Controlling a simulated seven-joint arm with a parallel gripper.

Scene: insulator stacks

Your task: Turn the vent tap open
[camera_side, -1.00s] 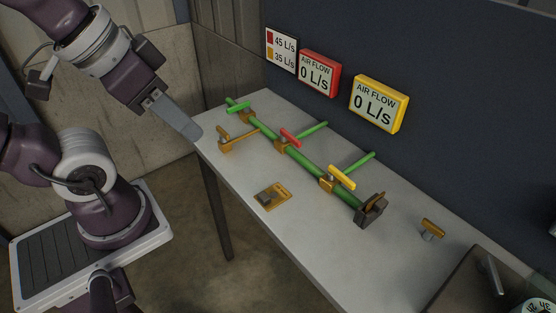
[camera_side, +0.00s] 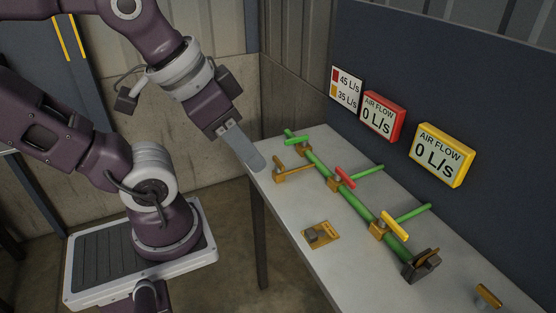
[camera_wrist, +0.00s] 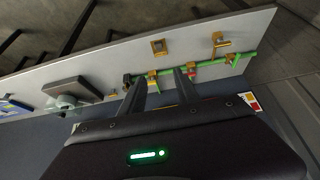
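A green pipe (camera_side: 357,207) runs along the table with several taps on it. A short orange branch with an upright orange tap (camera_side: 278,172) sticks out near the far end. No label shows which one is the vent tap. My gripper (camera_side: 256,163) hangs at the table's far left edge in the side view, apart from the taps. In the wrist view my gripper (camera_wrist: 160,79) has its two fingers spread, with nothing held; they hide part of the pipe.
A dark block (camera_side: 422,264) ends the pipe. An orange plate with a grey knob (camera_side: 320,235) lies in front, and a separate orange-handled part (camera_side: 488,296) stands nearer. Red (camera_side: 383,117) and yellow (camera_side: 442,155) air flow signs read 0 L/s.

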